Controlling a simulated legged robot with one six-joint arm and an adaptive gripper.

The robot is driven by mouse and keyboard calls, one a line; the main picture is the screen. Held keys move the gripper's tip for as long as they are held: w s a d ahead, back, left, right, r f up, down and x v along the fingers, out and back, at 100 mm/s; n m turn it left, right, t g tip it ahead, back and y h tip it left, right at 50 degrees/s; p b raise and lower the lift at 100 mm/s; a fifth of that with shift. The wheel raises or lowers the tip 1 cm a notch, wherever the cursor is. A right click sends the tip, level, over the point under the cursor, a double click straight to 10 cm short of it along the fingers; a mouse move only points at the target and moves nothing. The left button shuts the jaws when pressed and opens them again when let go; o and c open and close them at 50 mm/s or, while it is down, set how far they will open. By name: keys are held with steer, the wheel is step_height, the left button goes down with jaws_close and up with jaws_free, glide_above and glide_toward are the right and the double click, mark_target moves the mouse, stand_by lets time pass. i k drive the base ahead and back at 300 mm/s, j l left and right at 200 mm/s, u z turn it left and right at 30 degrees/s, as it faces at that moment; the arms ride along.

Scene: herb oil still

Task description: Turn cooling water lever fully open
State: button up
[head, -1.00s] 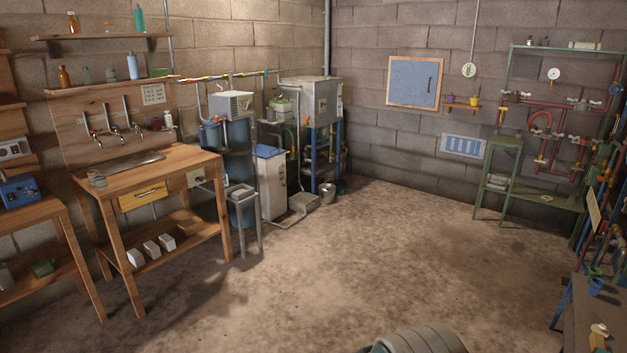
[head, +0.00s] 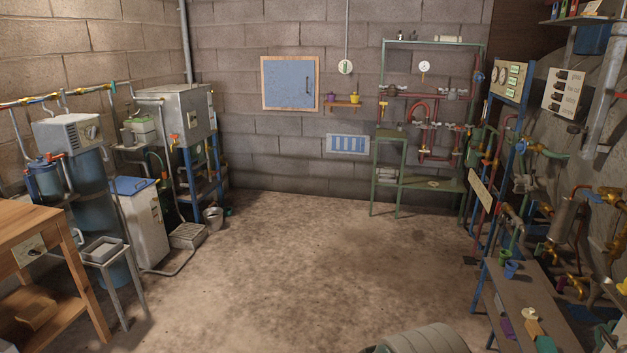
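I cannot tell which fitting is the cooling water lever. Several small valves and taps sit on the pipework in the head view. Red pipes with grey valve handles (head: 453,93) are on the green rack (head: 412,185) at the back wall. Brass valves (head: 546,209) and green and red pipes crowd the right wall. A small red handle (head: 57,156) sits on the blue vessel at the left. My gripper is not in view; a grey rounded part at the bottom edge seems to be mine.
The concrete floor (head: 290,270) is clear in the middle. A low bench (head: 535,297) with small cups and coloured pieces stands at the right. A wooden table (head: 28,225), a small metal stand, a white bin (head: 137,222) and a bucket (head: 214,217) line the left side.

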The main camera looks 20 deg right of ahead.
mark_target(534, 206)
steer(key=i+z, duration=0.2)
steer(key=z, duration=0.2)
steer(key=i+l+z, duration=0.1)
steer(key=z, duration=0.3)
steer(key=i+j+z, duration=0.1)
steer(key=i+z, duration=0.25)
steer(key=i+j+z, duration=0.1)
steer(key=z, duration=0.3)
steer(key=i+j+z, duration=0.1)
steer(key=i+z, duration=0.25)
steer(key=i+l, duration=0.1)
steer(key=i, duration=1)
steer(key=i+j+u, duration=0.3)
steer(key=i+u, duration=0.25)
steer(key=i, duration=0.25)
steer(key=i+u, duration=0.3)
steer(key=i, duration=0.2)
